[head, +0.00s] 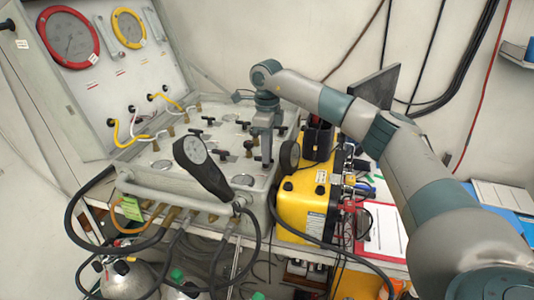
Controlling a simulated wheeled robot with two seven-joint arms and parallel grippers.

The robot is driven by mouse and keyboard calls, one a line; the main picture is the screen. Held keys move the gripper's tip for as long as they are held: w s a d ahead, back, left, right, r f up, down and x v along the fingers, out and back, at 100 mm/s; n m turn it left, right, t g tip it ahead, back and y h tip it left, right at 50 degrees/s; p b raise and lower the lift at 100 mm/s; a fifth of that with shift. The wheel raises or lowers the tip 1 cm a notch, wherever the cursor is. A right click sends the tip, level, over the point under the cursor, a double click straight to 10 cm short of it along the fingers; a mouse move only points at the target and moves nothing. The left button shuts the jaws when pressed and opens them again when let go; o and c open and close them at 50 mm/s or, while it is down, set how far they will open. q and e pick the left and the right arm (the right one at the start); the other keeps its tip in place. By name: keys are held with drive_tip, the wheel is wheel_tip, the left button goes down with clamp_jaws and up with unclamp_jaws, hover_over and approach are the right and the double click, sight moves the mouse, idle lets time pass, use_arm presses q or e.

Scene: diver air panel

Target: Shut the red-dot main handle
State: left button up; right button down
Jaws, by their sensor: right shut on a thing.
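The grey air panel (145,173) lies in an opened case, with several small black handles on its top. My right gripper (266,160) points down over the right part of the panel and is shut on a panel handle there. The gripper hides most of this handle, and I cannot make out a red dot on it. Other black handles, such as one near the back (208,120) and one further left (195,132), stand free of the gripper. My left gripper is not in view.
A black-bodied hand gauge (205,172) with a hose rises in front of the panel. A yellow unit (305,205) stands close to its right. The case lid carries a red-ringed gauge (70,38) and a yellow-ringed gauge (128,27). Hoses and cylinders crowd the space below.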

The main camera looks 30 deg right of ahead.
drive_tip(key=shift+r+m, duration=0.1)
drive_tip(key=shift+m, duration=0.2)
drive_tip(key=c, duration=1.8)
unclamp_jaws()
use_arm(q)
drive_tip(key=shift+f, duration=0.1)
use_arm(e)
drive_tip(key=shift+r, duration=0.1)
